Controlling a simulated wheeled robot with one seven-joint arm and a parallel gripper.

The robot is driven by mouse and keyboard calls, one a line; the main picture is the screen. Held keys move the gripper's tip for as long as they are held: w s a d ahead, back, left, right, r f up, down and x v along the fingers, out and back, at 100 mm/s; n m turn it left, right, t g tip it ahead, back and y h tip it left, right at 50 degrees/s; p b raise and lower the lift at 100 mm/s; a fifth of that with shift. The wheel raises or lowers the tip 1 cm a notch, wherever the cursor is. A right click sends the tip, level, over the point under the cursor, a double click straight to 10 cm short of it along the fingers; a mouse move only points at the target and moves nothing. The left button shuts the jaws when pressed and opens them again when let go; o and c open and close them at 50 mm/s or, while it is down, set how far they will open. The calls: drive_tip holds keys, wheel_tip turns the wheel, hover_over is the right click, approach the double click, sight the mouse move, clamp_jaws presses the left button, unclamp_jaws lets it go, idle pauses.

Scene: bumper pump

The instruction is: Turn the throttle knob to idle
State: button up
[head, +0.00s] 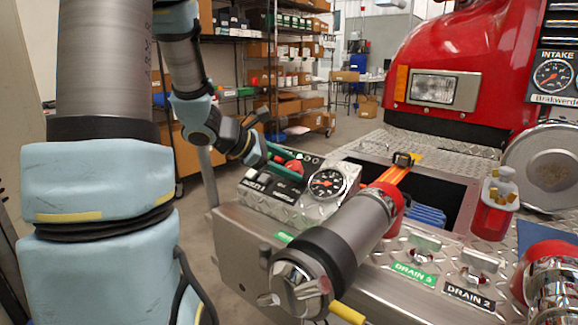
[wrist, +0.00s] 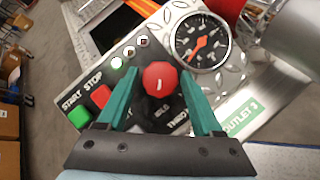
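The throttle knob (wrist: 159,79) is round and red with a small white mark, on a dark control panel (wrist: 122,58) in the wrist view. It also shows in the head view (head: 294,166), partly covered by my gripper. My gripper (wrist: 160,84) has two green fingers, spread wide, one on each side of the knob. A gap shows between each finger and the knob in the wrist view. Lettering below the knob reads partly as "IDLE" and "THRO", the rest hidden by the right finger.
A green start button (wrist: 81,117) and a red stop button (wrist: 101,96) sit left of the knob. A pressure gauge (wrist: 202,42) is close on the right. In the head view, a large metal outlet pipe (head: 345,240) stands in front of the panel.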

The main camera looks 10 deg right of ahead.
drive_tip(key=shift+o, duration=0.9)
drive_tip(key=shift+r, duration=0.1)
drive_tip(key=v, duration=1)
drive_tip(key=shift+a, duration=0.35)
drive_tip(key=shift+s, duration=0.2)
